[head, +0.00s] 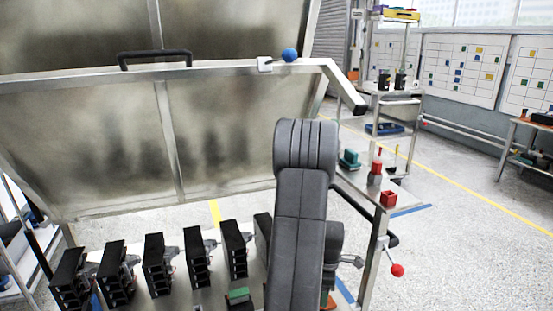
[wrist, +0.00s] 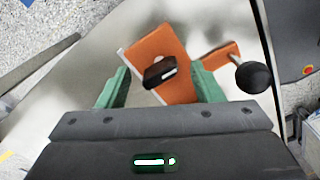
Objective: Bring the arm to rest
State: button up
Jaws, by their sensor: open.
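My gripper (wrist: 160,68) shows in the wrist view with its two green fingers spread apart. An orange block-like part (wrist: 158,45) with a dark knob or switch (wrist: 160,72) on it lies beyond and between the fingers. I see no clear contact, and cannot tell the distance. In the head view my dark grey arm rises in the middle and hides part of the bench; the gripper is hidden behind it. A bit of orange (head: 329,301) shows beside the arm's lower right edge.
Several black breaker-like units (head: 157,265) stand in a row left of my arm. A tilted framed panel (head: 215,130) with a blue ball (head: 289,55) rises behind them. A red-knobbed lever (head: 397,270) is at right. A black ball knob (wrist: 254,77) sits right of the gripper. Open floor lies right.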

jog(key=m, duration=0.8)
jog(key=shift+p, duration=0.35)
jog(key=m, duration=0.4)
jog(key=shift+p, duration=0.3)
jog(key=shift+m+p, duration=0.3)
jog(key=shift+m, duration=1.6)
